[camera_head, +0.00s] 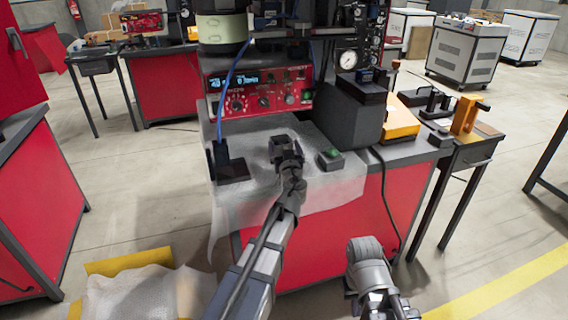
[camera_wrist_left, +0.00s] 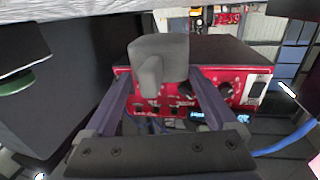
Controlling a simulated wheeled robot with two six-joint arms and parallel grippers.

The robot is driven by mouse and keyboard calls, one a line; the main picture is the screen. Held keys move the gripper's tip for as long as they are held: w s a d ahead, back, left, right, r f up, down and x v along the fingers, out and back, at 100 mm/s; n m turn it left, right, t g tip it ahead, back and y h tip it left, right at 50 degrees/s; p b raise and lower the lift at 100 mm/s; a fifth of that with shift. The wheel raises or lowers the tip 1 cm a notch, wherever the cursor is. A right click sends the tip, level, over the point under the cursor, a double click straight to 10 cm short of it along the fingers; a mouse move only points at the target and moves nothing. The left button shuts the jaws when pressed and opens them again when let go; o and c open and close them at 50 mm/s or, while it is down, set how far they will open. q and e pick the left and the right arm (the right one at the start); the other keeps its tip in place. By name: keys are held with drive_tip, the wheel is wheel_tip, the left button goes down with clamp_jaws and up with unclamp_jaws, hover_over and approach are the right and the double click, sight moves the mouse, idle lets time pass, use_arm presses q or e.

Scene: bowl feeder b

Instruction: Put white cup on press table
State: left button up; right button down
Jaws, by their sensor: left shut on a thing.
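In the left wrist view a cup (camera_wrist_left: 158,62), grey in the shade and with a handle, sits between the two fingers of my left gripper (camera_wrist_left: 160,92), which is shut on it. In the head view my left gripper (camera_head: 285,148) is above the press table (camera_head: 262,190), in front of the red control panel. I cannot make out the cup there. The table has a red front and a pale sheet over its top. My right arm's end (camera_head: 368,262) is low at the right, in front of the table; its fingers cannot be made out.
The red control panel (camera_head: 262,92) stands at the table's back. A blue cable runs down to a dark stand (camera_head: 230,165) left of my gripper. A small box with a green button (camera_head: 331,158) lies to the right, before a dark block (camera_head: 345,120). A side table (camera_head: 470,152) adjoins.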

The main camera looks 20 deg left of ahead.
use_arm(q)
wheel_tip(320, 180, down, 4)
drive_tip(key=b, duration=0.3)
drive_tip(key=shift+r+b, duration=0.2)
drive_tip(key=shift+b, duration=0.15)
drive_tip(key=shift+f, duration=0.15)
drive_tip(key=o, duration=1.2)
drive_tip(key=shift+r, duration=0.25)
drive_tip(key=v, duration=1.2)
